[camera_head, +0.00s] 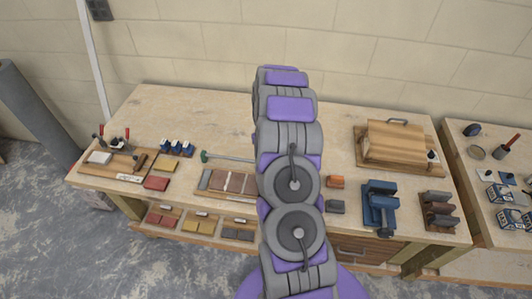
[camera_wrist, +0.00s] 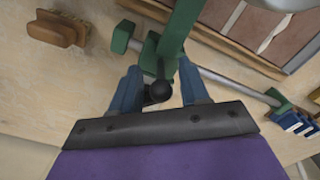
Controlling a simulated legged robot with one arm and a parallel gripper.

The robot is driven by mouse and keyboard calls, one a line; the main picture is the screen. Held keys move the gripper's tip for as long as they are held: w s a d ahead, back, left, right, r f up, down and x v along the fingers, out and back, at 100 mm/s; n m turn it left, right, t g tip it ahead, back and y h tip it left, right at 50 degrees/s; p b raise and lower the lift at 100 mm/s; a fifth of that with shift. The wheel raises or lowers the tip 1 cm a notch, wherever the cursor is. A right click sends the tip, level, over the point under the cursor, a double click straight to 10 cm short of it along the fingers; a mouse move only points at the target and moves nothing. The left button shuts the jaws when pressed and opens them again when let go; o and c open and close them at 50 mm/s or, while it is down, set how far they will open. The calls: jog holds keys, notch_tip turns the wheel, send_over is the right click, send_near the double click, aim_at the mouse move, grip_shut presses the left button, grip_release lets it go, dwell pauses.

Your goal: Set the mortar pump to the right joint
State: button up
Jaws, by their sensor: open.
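A long tool with a grey bar and green ends (camera_head: 205,156) lies on the bench; I cannot tell whether it is the mortar pump. In the wrist view its green body (camera_wrist: 180,28) and a black ball knob (camera_wrist: 158,91) are close ahead. My gripper (camera_wrist: 160,88) is open, its blue fingers on either side of the knob; contact cannot be told. In the head view my arm hides the gripper and the tool's right end. A brick panel (camera_head: 250,184) with pale joints lies in front of the tool, its right end behind my arm. It also shows in the wrist view (camera_wrist: 285,20).
Blue clamps (camera_head: 177,147) and a wooden tool board (camera_head: 100,170) are at the left. A blue vise (camera_head: 380,205) and a wooden press (camera_head: 398,142) are at the right. The back left is bare.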

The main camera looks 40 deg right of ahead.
notch_tip(320, 180, up, 17)
jog(key=p, duration=0.1)
jog(key=shift+r, duration=0.15)
dwell(0.4)
dwell(0.5)
